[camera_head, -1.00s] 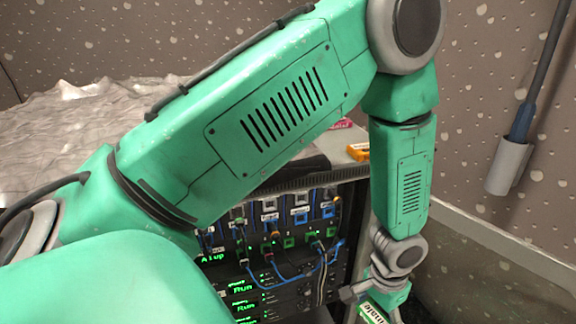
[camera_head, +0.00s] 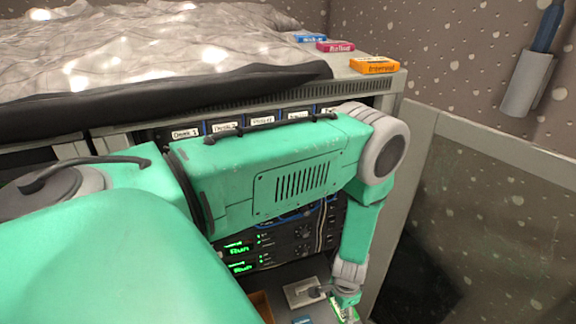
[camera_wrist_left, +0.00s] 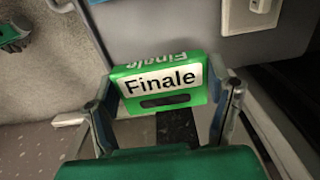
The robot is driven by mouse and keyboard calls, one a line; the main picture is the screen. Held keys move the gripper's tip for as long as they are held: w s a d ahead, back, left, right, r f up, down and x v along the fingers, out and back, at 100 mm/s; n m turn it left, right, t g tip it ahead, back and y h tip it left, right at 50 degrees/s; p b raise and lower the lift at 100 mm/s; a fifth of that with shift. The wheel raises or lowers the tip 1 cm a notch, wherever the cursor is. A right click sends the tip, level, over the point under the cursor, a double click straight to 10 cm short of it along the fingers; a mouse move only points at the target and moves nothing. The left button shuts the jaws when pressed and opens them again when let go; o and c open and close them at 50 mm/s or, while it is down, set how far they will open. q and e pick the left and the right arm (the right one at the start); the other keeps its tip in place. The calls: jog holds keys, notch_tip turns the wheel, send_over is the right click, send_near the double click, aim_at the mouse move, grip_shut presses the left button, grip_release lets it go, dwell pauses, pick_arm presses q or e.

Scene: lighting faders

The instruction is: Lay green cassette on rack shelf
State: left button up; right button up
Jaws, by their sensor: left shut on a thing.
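The green cassette labelled "Finale" (camera_wrist_left: 160,82) sits between the fingers of my left gripper (camera_wrist_left: 165,98) in the left wrist view. The gripper is shut on it, with a finger at each side. In the head view, my left gripper (camera_head: 342,303) is low in front of the rack (camera_head: 388,120), and only a small bit of the cassette shows there. A grey shelf surface (camera_head: 328,312) lies low in the rack beside the gripper. Whether the cassette touches it I cannot tell. My right gripper is not clearly visible.
Blue (camera_head: 310,38), magenta (camera_head: 335,46) and orange (camera_head: 375,65) cassettes lie on the rack top. A pale plate with a switch (camera_head: 303,291) is left of the gripper. My left arm hides much of the rack front with its lit displays (camera_head: 240,267).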

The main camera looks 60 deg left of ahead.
pick_arm(q)
jog(key=shift+s+a+f, duration=0.1)
jog(key=shift+f, duration=0.4)
notch_tip(320, 180, down, 10)
jog(key=b, duration=0.4)
jog(key=shift+r, duration=0.2)
jog(key=shift+c, duration=0.5)
jog(key=o, duration=1.3)
jog(key=shift+c, duration=0.2)
